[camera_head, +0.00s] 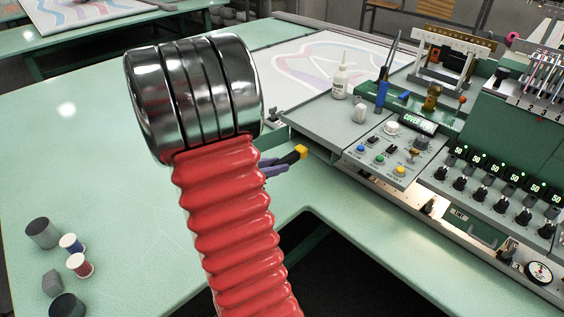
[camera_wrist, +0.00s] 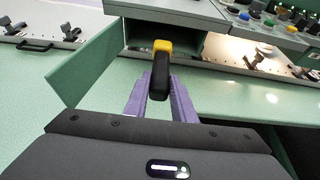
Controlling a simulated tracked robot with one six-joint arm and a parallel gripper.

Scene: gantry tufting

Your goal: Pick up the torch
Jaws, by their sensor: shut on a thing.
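The torch, black with a yellow end, shows in the wrist view (camera_wrist: 160,68) between the two purple fingers of my gripper (camera_wrist: 158,84). My gripper is shut on its black body. The yellow end points away from my wrist, toward an open compartment (camera_wrist: 195,42) under the grey console. In the head view the torch (camera_head: 299,152) sticks out to the right of my arm, in front of the console's left end. My gripper (camera_head: 277,163) is mostly hidden there behind my arm. I cannot tell whether the torch touches the compartment.
An open green door (camera_wrist: 84,66) stands left of the compartment. The grey console (camera_head: 395,160) carries knobs and buttons, with a white bottle (camera_head: 340,82) on top. The green table (camera_head: 80,160) is otherwise largely clear.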

